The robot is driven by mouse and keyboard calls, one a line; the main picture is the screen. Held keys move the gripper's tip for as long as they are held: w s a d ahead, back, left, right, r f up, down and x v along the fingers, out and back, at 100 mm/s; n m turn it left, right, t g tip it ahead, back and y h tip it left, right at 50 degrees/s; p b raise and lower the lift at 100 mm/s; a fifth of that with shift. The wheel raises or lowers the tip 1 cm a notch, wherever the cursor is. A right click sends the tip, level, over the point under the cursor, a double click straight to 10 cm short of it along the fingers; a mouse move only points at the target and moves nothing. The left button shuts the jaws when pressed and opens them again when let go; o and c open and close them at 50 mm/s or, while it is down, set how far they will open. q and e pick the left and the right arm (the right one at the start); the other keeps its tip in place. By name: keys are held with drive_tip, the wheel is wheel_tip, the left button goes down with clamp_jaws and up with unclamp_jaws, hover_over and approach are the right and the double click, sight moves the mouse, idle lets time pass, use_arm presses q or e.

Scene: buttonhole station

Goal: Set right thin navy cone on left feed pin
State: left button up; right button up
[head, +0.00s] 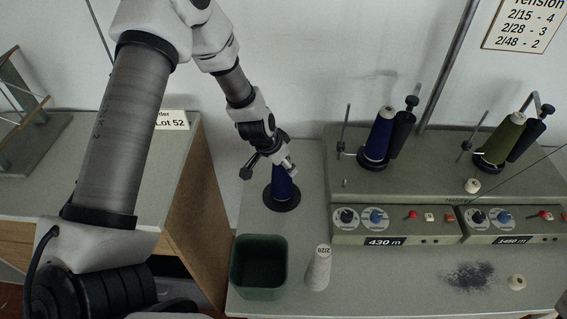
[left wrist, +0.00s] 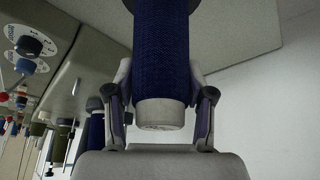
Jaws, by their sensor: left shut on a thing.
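A navy cone (head: 283,186) stands upright on or just over a round black base (head: 283,203) at the back left of the grey station. My left gripper (head: 280,163) reaches down over it and is shut on its top end. In the left wrist view the gripper fingers (left wrist: 164,95) sit on both sides of the navy cone (left wrist: 161,50), near its pale nose. Whether the cone's foot touches the base, and any pin inside it, is hidden. Another navy cone (head: 380,135) stands on the winder at a left-hand position. My right gripper is not in view.
An olive cone (head: 502,140) stands on the winder (head: 440,175) further right. A green bin (head: 259,268) and a pale cone marked 2/28 (head: 318,270) stand at the front left. Thin guide posts (head: 345,130) rise near the winder cones. Dark lint (head: 470,276) lies front right.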

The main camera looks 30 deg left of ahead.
use_arm(q)
drive_tip(key=shift+f+b, duration=0.45)
drive_tip(key=shift+f, duration=0.05)
idle(0.3)
drive_tip(key=o, duration=1.4)
drive_tip(key=shift+o, duration=0.2)
drive_tip(key=v, duration=0.7)
drive_tip(key=shift+r, duration=0.2)
drive_tip(key=shift+s+r, duration=0.1)
drive_tip(key=shift+s, duration=0.05)
